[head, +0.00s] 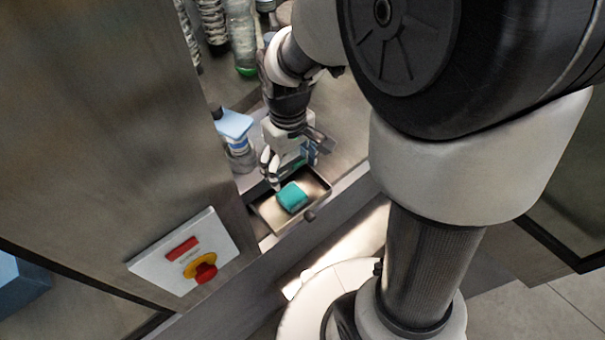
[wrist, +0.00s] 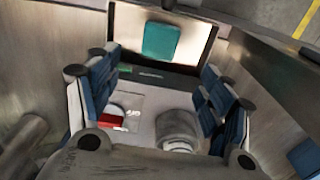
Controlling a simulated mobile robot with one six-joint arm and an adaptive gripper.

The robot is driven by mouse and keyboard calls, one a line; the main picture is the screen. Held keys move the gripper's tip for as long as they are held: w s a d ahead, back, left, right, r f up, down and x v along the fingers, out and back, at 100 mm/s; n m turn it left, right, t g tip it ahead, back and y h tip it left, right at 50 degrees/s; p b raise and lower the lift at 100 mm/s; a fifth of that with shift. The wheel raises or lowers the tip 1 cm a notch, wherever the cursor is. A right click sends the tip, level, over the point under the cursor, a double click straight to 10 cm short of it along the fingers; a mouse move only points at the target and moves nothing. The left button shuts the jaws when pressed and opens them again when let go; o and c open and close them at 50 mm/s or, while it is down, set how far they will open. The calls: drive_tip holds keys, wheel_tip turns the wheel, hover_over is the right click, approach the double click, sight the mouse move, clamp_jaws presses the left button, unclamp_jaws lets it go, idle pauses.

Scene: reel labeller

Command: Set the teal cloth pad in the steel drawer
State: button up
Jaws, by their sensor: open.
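The teal cloth pad (head: 292,196) lies flat inside the open steel drawer (head: 269,222), on its bare floor and clear of the walls. In the wrist view the pad (wrist: 160,41) shows beyond the fingertips, in the drawer (wrist: 122,30). My gripper (head: 287,165) is just behind the drawer in the head view, apart from the pad. In the wrist view the blue-padded fingers of my gripper (wrist: 160,85) are spread wide with nothing between them.
A steel cabinet wall with a panel and red stop button (head: 205,272) stands left of the drawer. A bottle with a light blue top (head: 234,126) stands behind it. A clear bottle (head: 243,40) and dark striped items are at the back.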

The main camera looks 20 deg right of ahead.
drive_tip(key=s+r+m+t, duration=0.3)
drive_tip(key=s+r+t, duration=0.1)
drive_tip(key=s+r, duration=0.9)
drive_tip(key=shift+s+r, duration=0.25)
drive_tip(key=shift+s, duration=0.55)
drive_tip(key=shift+f, duration=0.1)
